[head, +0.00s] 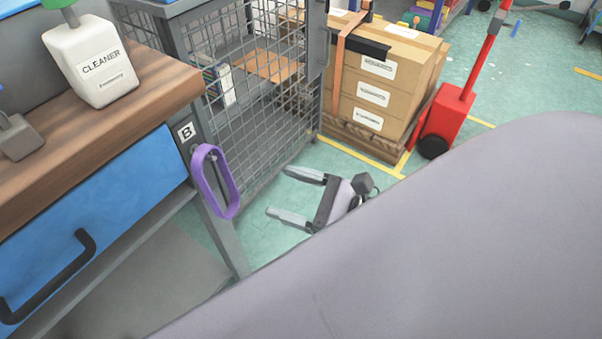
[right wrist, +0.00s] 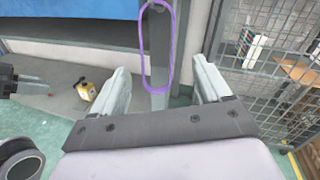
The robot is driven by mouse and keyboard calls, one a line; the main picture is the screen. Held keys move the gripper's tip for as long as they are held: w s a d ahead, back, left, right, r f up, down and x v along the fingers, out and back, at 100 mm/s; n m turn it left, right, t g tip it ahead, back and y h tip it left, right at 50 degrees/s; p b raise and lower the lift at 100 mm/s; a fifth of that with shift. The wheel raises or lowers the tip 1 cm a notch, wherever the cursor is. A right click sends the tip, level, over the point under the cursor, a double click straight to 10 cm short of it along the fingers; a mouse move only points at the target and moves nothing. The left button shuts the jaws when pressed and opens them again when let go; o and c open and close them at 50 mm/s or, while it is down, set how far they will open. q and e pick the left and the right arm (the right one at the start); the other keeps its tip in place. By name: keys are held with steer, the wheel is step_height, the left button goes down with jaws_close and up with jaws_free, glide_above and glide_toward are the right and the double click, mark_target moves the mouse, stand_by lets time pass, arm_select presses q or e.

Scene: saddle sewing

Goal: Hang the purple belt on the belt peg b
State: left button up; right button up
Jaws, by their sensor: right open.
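The purple belt (head: 199,178) is a closed loop. It hangs at the workbench's corner post, just below the white B label (head: 186,132). Its top is around a small grey peg (head: 212,157). In the right wrist view the belt's lower end shows between the gripper's fingers (right wrist: 161,72).
The wooden workbench (head: 160,85) with a blue drawer (head: 100,195) is at left, holding a cleaner bottle (head: 90,60). A wire mesh cage (head: 260,90) stands behind the belt. Boxes (head: 385,75) and a red pallet jack (head: 445,115) are farther back. Green floor around my gripper is clear.

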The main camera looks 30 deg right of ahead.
steer(key=shift+s+d+f+b, duration=0.2)
steer(key=shift+s+b, duration=0.1)
steer(key=shift+s, duration=0.2)
steer(key=shift+s+d+f+b, duration=0.1)
steer(key=shift+s+d+b, duration=0.15)
steer(key=shift+s, duration=0.25)
step_height(320, 180, up, 6)
steer(key=p, duration=0.6)
steer(key=w+d+f+m+t+h, duration=0.1)
steer(key=d+f+m+h, duration=0.2)
steer(key=m, duration=1)
steer(key=w+f+m+t+h, duration=0.1)
steer(key=f+m+h, duration=0.3)
steer(key=m, duration=0.9)
steer(key=s+a+f+m+g, duration=0.25)
steer(key=f+m, duration=0.25)
steer(key=m, duration=0.4)
steer(key=s+a+f+m+g, duration=0.2)
steer(key=s+f+m+g, duration=0.25)
steer(key=m, duration=0.35)
step_height(320, 180, up, 14)
steer(key=d+h+p, duration=0.1)
steer(key=p, duration=1.4)
steer(key=shift+d+f+t+p, duration=0.15)
steer(key=shift+f+t+p, duration=0.05)
steer(key=shift+t+p, duration=0.15)
